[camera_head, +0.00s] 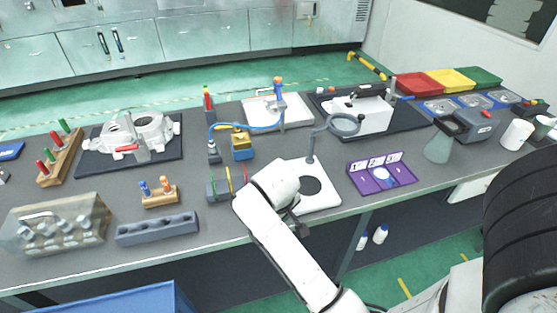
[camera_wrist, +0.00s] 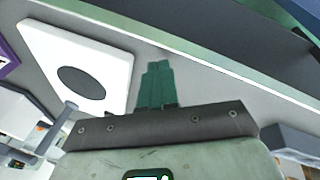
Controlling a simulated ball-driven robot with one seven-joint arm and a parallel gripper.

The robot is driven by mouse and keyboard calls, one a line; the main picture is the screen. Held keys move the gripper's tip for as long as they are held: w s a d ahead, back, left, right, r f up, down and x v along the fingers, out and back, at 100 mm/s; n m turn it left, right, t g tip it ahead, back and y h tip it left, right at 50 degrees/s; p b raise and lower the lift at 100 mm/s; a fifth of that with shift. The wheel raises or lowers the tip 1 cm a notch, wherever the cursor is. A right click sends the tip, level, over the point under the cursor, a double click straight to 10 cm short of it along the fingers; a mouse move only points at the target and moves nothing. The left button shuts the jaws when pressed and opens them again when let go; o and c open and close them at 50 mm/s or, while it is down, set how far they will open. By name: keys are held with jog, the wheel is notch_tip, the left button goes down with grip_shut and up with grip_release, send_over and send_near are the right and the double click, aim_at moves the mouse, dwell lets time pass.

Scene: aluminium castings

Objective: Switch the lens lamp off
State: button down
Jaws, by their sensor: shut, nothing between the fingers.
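The lens lamp (camera_head: 342,124) has a grey ring head on a thin post rising from a white square base (camera_head: 325,197) with a dark disc. It stands upright near the bench's front edge. In the wrist view its white base (camera_wrist: 118,70) and dark disc (camera_wrist: 81,83) lie left of my gripper (camera_wrist: 158,66). I cannot make out a switch or tell whether the lamp is lit. My green fingers are shut and empty, beside the base, over grey bench top. In the head view my white arm reaches in at the base's left, hiding its fingertips.
A purple tray (camera_head: 388,185) stands right of the lamp. A grey block with coloured sticks (camera_head: 218,188) is left of my arm, with a long grey holed block (camera_head: 157,229) farther left. A green-grey cone (camera_head: 438,148) stands farther right. The bench's front edge is close.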

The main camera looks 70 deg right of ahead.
jog(key=w+d+r+m, duration=0.1)
jog(key=d+r, duration=0.1)
jog(key=d, duration=0.2)
jog(key=w+d+r+m, duration=0.1)
jog(key=d+r, duration=0.1)
jog(key=d, duration=0.2)
jog(key=w+d+r+m+g+b, duration=0.1)
jog(key=w+d+r, duration=0.1)
jog(key=d, duration=0.2)
jog(key=shift+w+r+m, duration=0.1)
jog(key=shift+m, duration=0.2)
jog(key=w+d+r+m+y+b, duration=0.1)
jog(key=w+d+r+m+y, duration=0.1)
jog(key=d+r, duration=0.5)
notch_tip(320, 180, up, 3)
jog(key=shift+w+f+y, duration=0.2)
jog(key=shift+w+y, duration=0.4)
jog(key=shift+w, duration=0.05)
jog(key=shift+f, duration=0.15)
notch_tip(320, 180, down, 14)
jog(key=shift+r+p, duration=0.1)
jog(key=shift+p, duration=0.75)
